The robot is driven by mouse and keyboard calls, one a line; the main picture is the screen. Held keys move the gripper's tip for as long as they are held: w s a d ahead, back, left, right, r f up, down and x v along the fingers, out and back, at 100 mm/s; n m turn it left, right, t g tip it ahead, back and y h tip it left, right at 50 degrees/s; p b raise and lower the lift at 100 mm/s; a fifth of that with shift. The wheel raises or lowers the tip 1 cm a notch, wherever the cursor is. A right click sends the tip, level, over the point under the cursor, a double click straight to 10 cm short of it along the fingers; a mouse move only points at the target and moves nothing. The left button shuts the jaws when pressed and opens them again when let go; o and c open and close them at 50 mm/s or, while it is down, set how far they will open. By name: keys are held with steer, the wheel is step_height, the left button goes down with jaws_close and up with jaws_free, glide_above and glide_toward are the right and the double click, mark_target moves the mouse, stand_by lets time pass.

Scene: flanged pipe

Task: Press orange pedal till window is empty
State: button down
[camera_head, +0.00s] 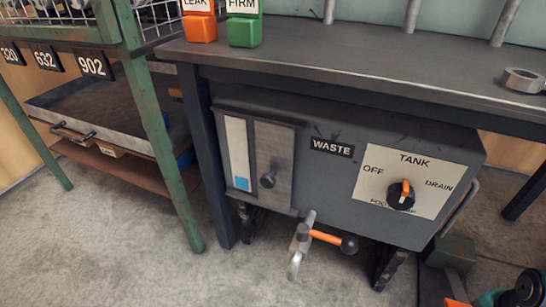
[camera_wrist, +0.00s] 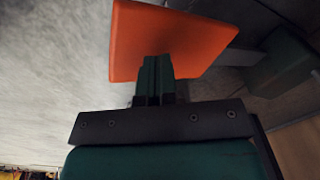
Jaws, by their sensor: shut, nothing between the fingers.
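The orange pedal (camera_wrist: 170,42) is a flat plate in the wrist view, just beyond my fingertips. In the head view an orange sliver (camera_head: 456,303) at the bottom edge may be part of it. My gripper (camera_wrist: 155,62) is shut and empty, its tips overlapping the pedal; I cannot tell whether they touch it. The window (camera_head: 237,148) is a tall pale strip at the left of the grey WASTE tank (camera_head: 290,112), with a small blue patch at its bottom. The tank's selector knob (camera_head: 401,194) has an orange pointer aimed roughly upward, between OFF and DRAIN.
A tap with an orange lever (camera_head: 325,237) sticks out below the tank. A workbench (camera_head: 350,58) stands over it, bearing orange and green boxes and a tape roll (camera_head: 523,80). A green rack (camera_head: 150,130) stands at left. A green block (camera_head: 452,252) is right of the tank.

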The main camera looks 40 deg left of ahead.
steer(key=shift+f+b, duration=2.15)
steer(key=shift+f, duration=2.25)
step_height(320, 180, up, 10)
steer(key=p, duration=1)
steer(key=shift+r, duration=0.1)
